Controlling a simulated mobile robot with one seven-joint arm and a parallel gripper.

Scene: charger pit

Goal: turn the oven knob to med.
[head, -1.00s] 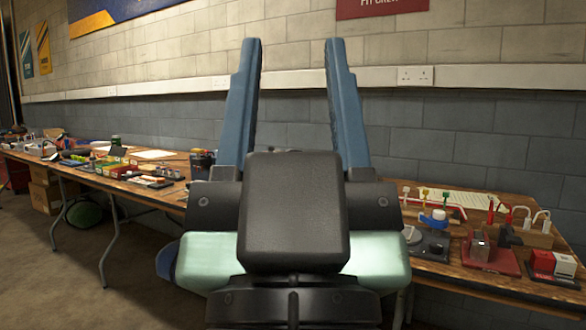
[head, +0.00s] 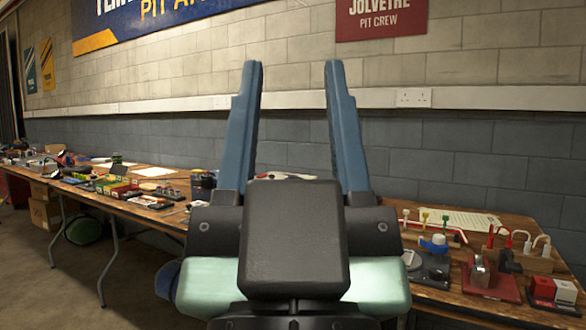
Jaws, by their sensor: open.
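My gripper (head: 293,80) is open and empty. Its two blue fingers point up in the middle of the head view, well apart, with the wall behind them. I cannot make out a labelled oven knob. A blue and white rounded piece (head: 436,243) sits at a dark block on the right part of the bench, to the right of my gripper. It is too small to tell whether it is a knob, and no setting marks are readable. My gripper and arm hide the middle of the bench.
The wooden bench (head: 150,208) runs along the block wall with several small items on it. Floor shows at left.

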